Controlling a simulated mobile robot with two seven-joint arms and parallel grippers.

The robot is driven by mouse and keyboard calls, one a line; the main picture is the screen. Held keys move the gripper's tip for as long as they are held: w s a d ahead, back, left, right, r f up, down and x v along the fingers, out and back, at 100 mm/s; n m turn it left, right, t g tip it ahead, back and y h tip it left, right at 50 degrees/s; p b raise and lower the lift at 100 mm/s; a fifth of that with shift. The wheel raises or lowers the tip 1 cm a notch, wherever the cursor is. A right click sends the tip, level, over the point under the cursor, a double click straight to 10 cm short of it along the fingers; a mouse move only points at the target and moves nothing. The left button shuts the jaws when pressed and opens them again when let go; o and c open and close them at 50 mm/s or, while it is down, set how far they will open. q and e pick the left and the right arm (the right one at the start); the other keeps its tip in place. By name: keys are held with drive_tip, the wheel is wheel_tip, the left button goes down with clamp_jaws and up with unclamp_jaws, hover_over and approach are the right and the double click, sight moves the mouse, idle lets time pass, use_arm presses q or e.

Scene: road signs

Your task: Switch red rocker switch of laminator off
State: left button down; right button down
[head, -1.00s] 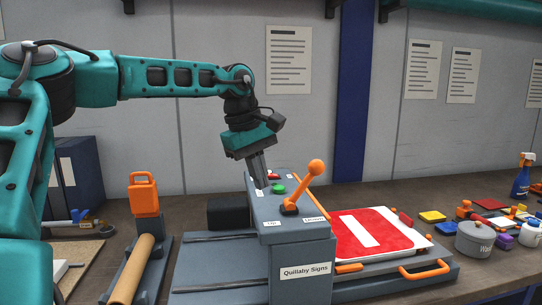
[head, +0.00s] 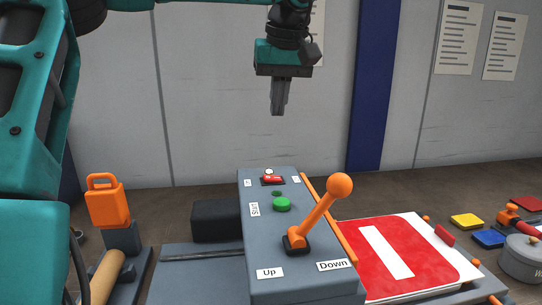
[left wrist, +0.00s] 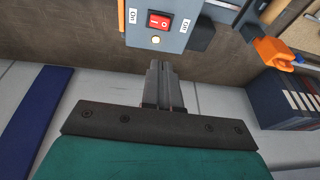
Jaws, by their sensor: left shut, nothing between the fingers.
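The laminator (head: 300,285) is a grey box with a sloping top panel. Its red rocker switch (head: 272,181) sits at the far end of the panel, beside a small round white lamp (head: 268,172). In the left wrist view the red rocker switch (left wrist: 159,23) shows white marks and a label on each side. My left gripper (head: 278,112) is shut and empty, pointing down, in the air above the far end of the panel and clear of the switch. Its fingers show in the left wrist view (left wrist: 157,65), apart from the switch. My right gripper is out of view.
A green button (head: 282,204) and an orange-knobbed lever (head: 320,212) stand on the panel nearer the front. A red and white sign (head: 365,250) lies right of the laminator. The wall is behind.

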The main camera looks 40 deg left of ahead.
use_arm(q)
drive_tip(key=shift+s+r, duration=0.1)
idle(0.3)
hover_over(268, 176)
drive_tip(key=d, duration=0.1)
wheel_tip(268, 176, down, 12)
drive_tip(key=shift+s+f+b, duration=0.15)
drive_tip(key=shift+f+b, duration=0.05)
drive_tip(key=shift+b, duration=0.25)
drive_tip(key=shift+f, duration=0.6)
